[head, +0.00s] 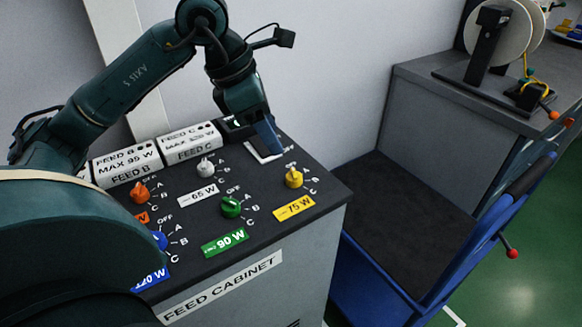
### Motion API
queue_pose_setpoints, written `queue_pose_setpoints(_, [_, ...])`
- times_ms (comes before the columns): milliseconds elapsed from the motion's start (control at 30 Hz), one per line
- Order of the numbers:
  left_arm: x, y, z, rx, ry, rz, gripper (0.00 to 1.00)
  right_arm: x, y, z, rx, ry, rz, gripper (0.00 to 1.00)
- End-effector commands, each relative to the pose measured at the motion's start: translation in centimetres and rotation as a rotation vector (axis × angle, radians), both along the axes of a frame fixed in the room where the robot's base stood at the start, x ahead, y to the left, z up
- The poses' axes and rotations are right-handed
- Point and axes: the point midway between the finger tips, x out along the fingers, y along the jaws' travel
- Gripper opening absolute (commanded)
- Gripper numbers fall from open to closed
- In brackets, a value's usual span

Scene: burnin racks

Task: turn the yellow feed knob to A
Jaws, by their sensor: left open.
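The yellow feed knob (294,178) sits at the right of the dark top of the feed cabinet (318,190). OFF, A, B and C are printed around it, and a yellow 75 W label (294,207) lies in front. Its pointer seems turned toward the back, near OFF, but it is too small to be sure. My left gripper (267,148) is open and empty, pointing down behind and left of the yellow knob, apart from it. It partly hides a white plate (258,154) behind the knob. My right gripper is out of view.
Other knobs share the panel: white (205,167), green (231,206), orange (140,192) and blue (160,240). FEED B (126,163) and FEED C (189,145) boxes stand along the back. A blue cart (372,287) is right of the cabinet, before a grey bench (425,125) with a spool.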

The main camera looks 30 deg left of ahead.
Motion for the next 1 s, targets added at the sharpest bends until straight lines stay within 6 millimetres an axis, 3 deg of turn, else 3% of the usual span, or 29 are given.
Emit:
queue_pose_setpoints(200, [1.2,-1.4,-4.6,-0.004,0.005,-0.004,0.50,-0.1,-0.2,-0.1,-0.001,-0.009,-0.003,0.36])
queue_pose_setpoints(400, [2.1,-2.3,-7.5,-0.003,0.003,-0.003,0.50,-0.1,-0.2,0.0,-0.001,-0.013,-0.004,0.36])
queue_pose_setpoints(600, [2.5,-2.7,-8.8,-0.003,0.000,-0.004,0.50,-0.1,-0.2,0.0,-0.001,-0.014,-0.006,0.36])
queue_pose_setpoints(867, [2.6,-2.7,-8.9,-0.003,0.000,-0.003,0.50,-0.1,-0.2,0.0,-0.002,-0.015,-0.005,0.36])
queue_pose_setpoints(1000, [2.6,-2.7,-8.9,-0.003,0.000,-0.003,0.41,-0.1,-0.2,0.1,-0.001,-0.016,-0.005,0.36])
